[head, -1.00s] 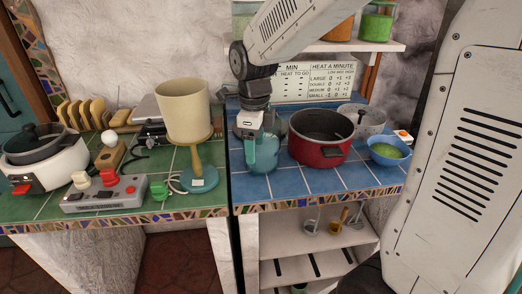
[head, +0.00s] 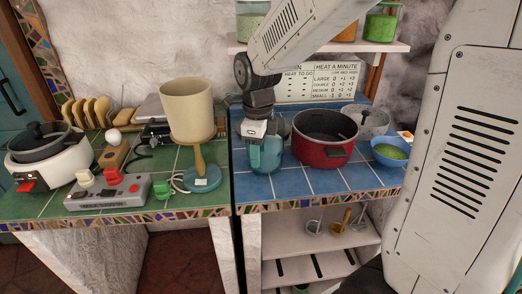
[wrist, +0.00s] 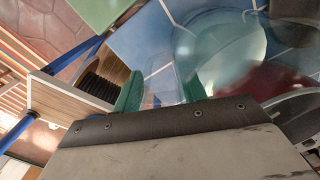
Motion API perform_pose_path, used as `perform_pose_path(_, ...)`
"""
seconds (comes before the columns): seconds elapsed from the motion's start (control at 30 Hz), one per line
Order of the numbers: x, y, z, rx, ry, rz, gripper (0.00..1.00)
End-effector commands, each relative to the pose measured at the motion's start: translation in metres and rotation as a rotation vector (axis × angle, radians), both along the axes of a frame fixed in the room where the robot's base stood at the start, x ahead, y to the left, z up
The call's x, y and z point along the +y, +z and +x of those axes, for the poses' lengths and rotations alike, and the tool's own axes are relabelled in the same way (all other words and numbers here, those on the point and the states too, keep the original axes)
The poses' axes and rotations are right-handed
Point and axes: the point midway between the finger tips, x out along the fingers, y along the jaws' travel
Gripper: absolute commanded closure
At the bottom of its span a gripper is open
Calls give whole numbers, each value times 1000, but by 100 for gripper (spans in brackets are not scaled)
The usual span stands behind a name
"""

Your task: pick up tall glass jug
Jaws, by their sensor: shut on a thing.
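The tall glass jug (head: 269,158) is teal and see-through. In the head view it is upright at the front left of the blue-tiled counter, left of the red pot. My gripper (head: 255,158) comes down from above at its left side and is shut on it. In the wrist view the jug's pale teal glass (wrist: 228,50) is large, just beyond the fingers. A clear part of it lies between the two green fingers of my gripper (wrist: 162,88). The exact grip is partly hidden, and I cannot tell whether the jug's base touches the tiles.
The red pot (head: 322,152) stands close on the right, with a blue bowl (head: 389,159) beyond it. A yellow lamp (head: 188,108) stands left on the green counter. A shelf (head: 370,47) with jars is above. Bare blue tiles (head: 290,184) lie in front.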

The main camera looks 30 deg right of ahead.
Motion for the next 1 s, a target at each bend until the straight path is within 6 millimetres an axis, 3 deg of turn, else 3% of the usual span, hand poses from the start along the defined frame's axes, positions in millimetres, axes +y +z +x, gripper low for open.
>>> perform_pose_path(0.47,0,36,1,-6,0,0,100)
perform_pose_path(0.77,-2,41,-43,-6,0,0,100)
perform_pose_path(1.0,-5,46,-99,-6,0,0,100)
